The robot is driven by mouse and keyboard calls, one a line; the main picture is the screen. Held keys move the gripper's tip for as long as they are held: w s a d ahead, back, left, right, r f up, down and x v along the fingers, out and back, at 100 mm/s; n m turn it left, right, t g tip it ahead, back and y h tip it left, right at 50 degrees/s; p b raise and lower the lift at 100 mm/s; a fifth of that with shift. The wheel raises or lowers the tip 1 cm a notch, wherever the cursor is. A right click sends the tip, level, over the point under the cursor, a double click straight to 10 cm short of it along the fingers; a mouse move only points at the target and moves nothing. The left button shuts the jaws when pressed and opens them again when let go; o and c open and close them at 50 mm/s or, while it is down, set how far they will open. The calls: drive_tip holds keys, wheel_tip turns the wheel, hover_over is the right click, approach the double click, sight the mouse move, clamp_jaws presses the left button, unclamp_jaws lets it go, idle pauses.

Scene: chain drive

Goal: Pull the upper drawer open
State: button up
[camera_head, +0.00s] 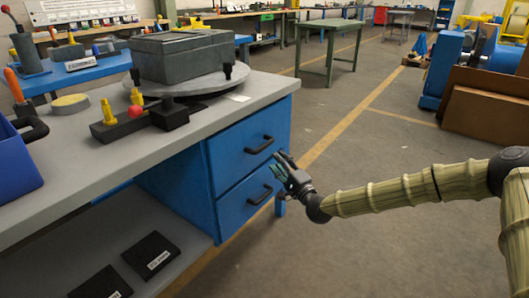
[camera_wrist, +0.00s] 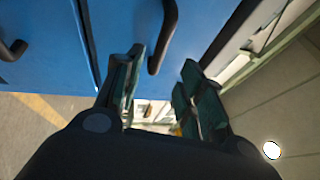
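The upper drawer (camera_head: 238,154) is the top blue front of the cabinet under the workbench, and it looks shut. Its black bar handle (camera_head: 260,146) shows in the head view. In the wrist view this handle (camera_wrist: 166,32) lies ahead of the gap between my fingers, nearer the left finger. My gripper (camera_head: 281,162) is just right of the drawer front in the head view. In the wrist view my gripper (camera_wrist: 160,72) is open, with its two dark green fingers apart and nothing between the pads. Contact with the handle cannot be told.
The lower drawer (camera_head: 240,206) sits below, with its own handle (camera_head: 260,195), also at the left in the wrist view (camera_wrist: 12,50). The workbench top (camera_head: 85,165) overhangs the drawers and carries a grey box (camera_head: 185,55) on a round plate. Floor right of the cabinet is clear.

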sight(266, 147)
drive_tip(key=shift+b+x, duration=1.2)
drive_tip(key=shift+x, duration=4)
clamp_jaws()
